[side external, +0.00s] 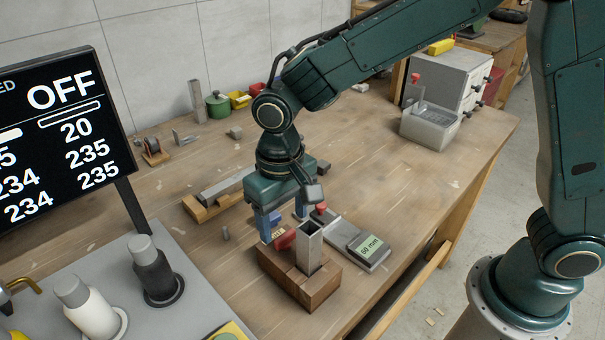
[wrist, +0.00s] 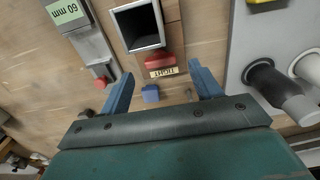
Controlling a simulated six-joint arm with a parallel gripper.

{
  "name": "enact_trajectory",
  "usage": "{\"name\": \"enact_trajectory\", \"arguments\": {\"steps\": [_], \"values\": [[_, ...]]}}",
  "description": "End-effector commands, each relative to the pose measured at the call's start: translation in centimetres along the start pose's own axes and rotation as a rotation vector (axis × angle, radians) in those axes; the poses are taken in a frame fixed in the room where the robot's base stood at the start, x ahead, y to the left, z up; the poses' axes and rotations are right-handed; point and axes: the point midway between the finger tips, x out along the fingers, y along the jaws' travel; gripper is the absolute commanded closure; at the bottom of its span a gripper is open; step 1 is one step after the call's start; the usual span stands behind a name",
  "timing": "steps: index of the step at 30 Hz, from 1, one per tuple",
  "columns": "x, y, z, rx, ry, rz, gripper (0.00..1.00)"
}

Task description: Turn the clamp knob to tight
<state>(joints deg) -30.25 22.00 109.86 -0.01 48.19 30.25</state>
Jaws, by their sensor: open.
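A red clamp knob (side external: 285,238) sits on the wooden clamp block (side external: 312,287), beside an upright square metal tube (side external: 309,246). In the wrist view the red knob (wrist: 158,61) lies against the tube's end (wrist: 138,26), with a label reading "TIGHT" (wrist: 163,72) upside down next to it. My gripper (side external: 284,222) is open and points down just above the knob's side of the block. In the wrist view its blue fingers (wrist: 161,74) stand apart on either side of the label, with nothing held. Whether either finger touches the knob cannot be told.
A stop with a "60 mm" display (side external: 370,246) and its own red knob (side external: 320,208) stands close beside the block. A small blue piece (wrist: 150,94) shows between the fingers. A grey panel (side external: 190,300) with a black and a white post is at front left.

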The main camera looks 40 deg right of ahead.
Motion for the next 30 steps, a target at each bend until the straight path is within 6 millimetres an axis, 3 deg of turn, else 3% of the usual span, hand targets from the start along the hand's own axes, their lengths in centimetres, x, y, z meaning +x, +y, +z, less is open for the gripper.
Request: {"name": "enact_trajectory", "arguments": {"steps": [9, 20, 22, 27, 30], "values": [[3.1, 0.0, 0.0, 0.0, -0.001, 0.0, 0.36], [3.5, 0.0, 0.0, 0.0, 0.0, 0.0, 0.36], [3.5, 0.0, 0.0, 0.0, 0.0, 0.0, 0.44], [3.5, 0.0, 0.0, 0.0, 0.0, 0.0, 0.78], [3.5, 0.0, 0.0, 0.0, 0.0, 0.0, 0.81]]}}
